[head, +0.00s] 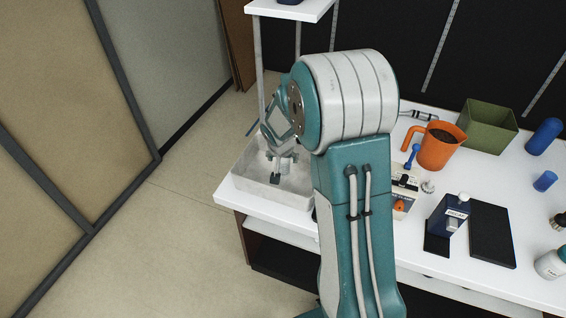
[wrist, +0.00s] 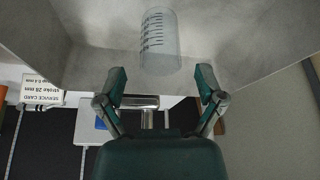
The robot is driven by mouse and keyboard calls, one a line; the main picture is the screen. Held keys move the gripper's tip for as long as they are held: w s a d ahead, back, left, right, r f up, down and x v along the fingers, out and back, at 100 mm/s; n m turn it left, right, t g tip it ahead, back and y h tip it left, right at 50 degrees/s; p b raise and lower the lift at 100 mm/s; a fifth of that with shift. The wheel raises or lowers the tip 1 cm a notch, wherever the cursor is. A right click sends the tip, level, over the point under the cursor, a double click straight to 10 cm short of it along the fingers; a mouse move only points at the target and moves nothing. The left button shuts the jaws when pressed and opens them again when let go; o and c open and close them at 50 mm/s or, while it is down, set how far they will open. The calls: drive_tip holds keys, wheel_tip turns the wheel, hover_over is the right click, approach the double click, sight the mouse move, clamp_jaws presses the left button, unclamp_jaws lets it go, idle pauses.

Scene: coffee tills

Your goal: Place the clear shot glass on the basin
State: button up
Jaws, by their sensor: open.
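The clear shot glass (wrist: 160,42) with dark measuring marks shows in the wrist view against the grey floor of the basin (wrist: 225,35). It lies just beyond my fingertips, centred between them, and I see no finger touching it. I cannot tell for certain whether it rests on the basin floor. My gripper (wrist: 162,78) is open, with its two teal fingertips spread apart. In the head view my gripper (head: 276,172) points down inside the grey basin (head: 255,188) at the counter's left end. The glass cannot be made out there.
A white shelf (head: 290,10) on posts stands above the basin's back. Right of my arm are an orange jug (head: 438,147), a green bin (head: 488,126), a dark blue device (head: 447,215) and a black pad (head: 492,235). Open floor lies left of the counter.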

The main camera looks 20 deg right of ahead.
drive_tip(key=s+a+r+n, duration=0.1)
drive_tip(key=s+a+r, duration=0.2)
drive_tip(key=s+r, duration=0.5)
drive_tip(key=s+a+r+n, duration=0.25)
drive_tip(key=s+r, duration=0.35)
drive_tip(key=r, duration=0.4)
drive_tip(key=s+a+r+n+y, duration=0.1)
drive_tip(key=s+a, duration=0.1)
drive_tip(key=s, duration=0.5)
drive_tip(key=s+a+r+n+t+y, duration=0.1)
drive_tip(key=s+a+r, duration=0.1)
drive_tip(key=s, duration=0.5)
drive_tip(key=shift+s+a+r+t, duration=0.15)
drive_tip(key=shift+s+a+t, duration=0.15)
drive_tip(key=shift+a, duration=0.1)
